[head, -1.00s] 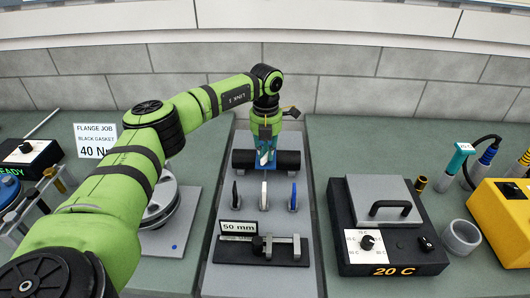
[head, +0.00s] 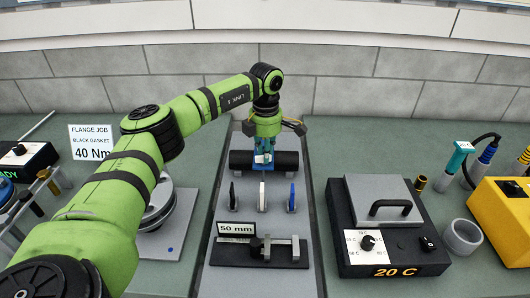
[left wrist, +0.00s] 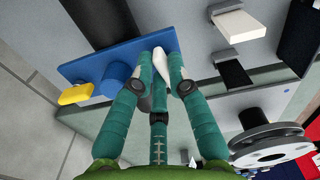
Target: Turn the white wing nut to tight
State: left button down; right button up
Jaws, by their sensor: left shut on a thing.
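The white wing nut (left wrist: 160,62) shows in the left wrist view against the blue clamp plate (left wrist: 105,68), between my finger tips. My left gripper (left wrist: 160,70) is shut on it, one teal finger on each side. In the head view my left gripper (head: 264,158) points down at the black cylinder (head: 290,161) on the grey strip. There the fingers and the blue part hide most of the nut. How tight the nut is cannot be told. My right gripper is not in view.
A black, a white (head: 262,196) and a blue upright piece (head: 291,198) stand in front of the cylinder. A 50 mm sign (head: 237,228) and a vise-like gauge (head: 283,249) lie nearer. A heater box (head: 395,255) stands right, a round flange (head: 158,205) left.

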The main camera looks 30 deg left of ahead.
pick_arm(q)
jog(key=shift+r+m, duration=0.1)
jog(key=shift+m, duration=0.8)
jog(key=c, duration=1.2)
grip_release()
notch_tip(320, 180, up, 12)
